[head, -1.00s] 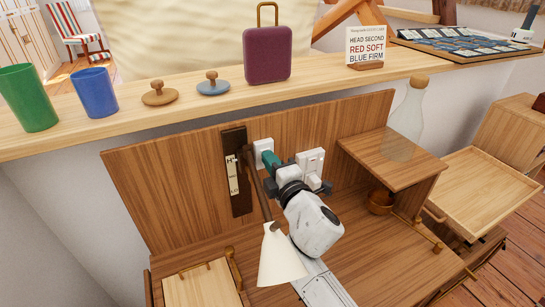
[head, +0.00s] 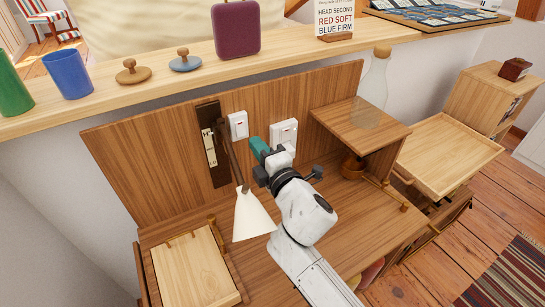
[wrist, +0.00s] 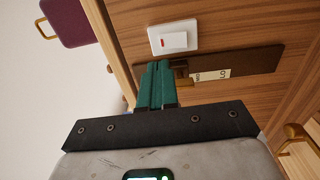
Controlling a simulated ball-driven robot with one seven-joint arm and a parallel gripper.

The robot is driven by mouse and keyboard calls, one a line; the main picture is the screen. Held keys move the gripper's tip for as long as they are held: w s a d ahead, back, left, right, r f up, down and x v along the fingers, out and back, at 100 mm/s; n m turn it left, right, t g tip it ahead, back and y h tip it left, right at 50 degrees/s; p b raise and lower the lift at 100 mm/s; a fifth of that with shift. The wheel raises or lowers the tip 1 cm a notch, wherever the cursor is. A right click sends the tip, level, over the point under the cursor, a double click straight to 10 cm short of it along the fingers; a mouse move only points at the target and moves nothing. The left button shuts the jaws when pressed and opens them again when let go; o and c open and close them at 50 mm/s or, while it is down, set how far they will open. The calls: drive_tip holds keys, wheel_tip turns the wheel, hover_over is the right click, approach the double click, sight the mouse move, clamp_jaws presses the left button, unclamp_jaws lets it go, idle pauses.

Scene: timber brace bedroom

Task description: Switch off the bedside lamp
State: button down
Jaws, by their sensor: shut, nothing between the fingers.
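The bedside lamp has a cream cone shade (head: 253,215) on a brown arm, fixed to a dark upright plate (head: 213,150) on the wooden back panel. I cannot tell whether it is lit. A white wall switch (head: 238,125) is right of the plate; in the wrist view the switch (wrist: 173,38) shows a red mark. My gripper (head: 257,147) has teal fingers, shut and empty, below and right of this switch in the head view. In the wrist view my gripper (wrist: 157,68) points at the switch, with a small gap in the picture.
A double white switch plate (head: 284,132) is just right of my gripper. A small raised shelf (head: 345,115) holds a clear bottle (head: 371,90). A ledge (head: 110,95) with cups, knobs and a purple case (head: 236,28) runs above. A wooden tray (head: 195,270) lies at lower left.

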drive_tip(key=p+v, duration=0.2)
drive_tip(key=v, duration=0.4)
drive_tip(key=shift+s+r, duration=0.15)
drive_tip(key=shift+r, duration=0.4)
drive_tip(key=shift+d, duration=0.1)
